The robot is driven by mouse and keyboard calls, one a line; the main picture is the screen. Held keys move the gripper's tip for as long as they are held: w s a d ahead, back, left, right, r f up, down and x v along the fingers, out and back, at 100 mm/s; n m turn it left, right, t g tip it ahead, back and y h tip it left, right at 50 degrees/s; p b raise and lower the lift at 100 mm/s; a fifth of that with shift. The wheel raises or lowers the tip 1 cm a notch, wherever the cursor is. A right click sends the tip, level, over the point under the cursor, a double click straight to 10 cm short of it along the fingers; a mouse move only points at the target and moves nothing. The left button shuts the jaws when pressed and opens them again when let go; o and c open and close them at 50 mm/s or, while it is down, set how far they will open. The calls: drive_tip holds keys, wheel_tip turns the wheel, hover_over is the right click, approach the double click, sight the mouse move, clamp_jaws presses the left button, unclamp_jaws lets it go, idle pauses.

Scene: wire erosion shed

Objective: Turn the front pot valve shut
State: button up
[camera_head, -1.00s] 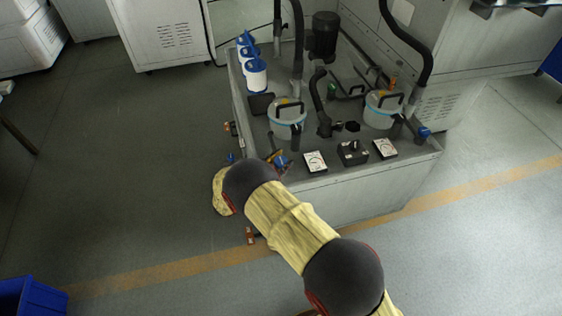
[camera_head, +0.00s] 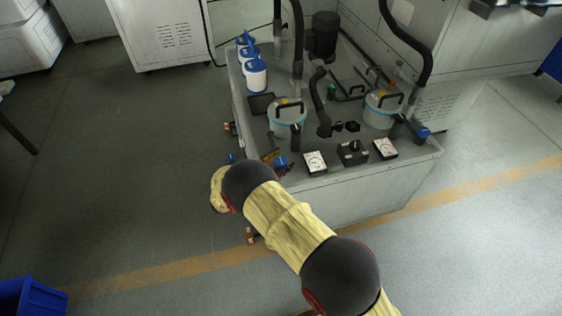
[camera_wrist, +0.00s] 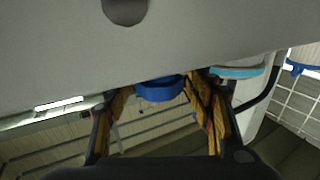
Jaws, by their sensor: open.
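In the wrist view the blue handle (camera_wrist: 159,91) lies between the spread orange-brown fingers of my gripper (camera_wrist: 158,84). My gripper is open; I cannot tell whether a finger touches the handle. In the head view my own arm hides most of the gripper (camera_head: 273,161). A second blue valve handle (camera_head: 423,133) is near the right pot (camera_head: 381,110).
Two white-faced gauges (camera_head: 315,163) and a black box (camera_head: 352,153) stand along the bench's front edge. Black hoses (camera_head: 298,45) rise over it. Blue-topped white canisters (camera_head: 256,76) line its left side.

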idle(0.3)
drive_tip(key=v, duration=1.2)
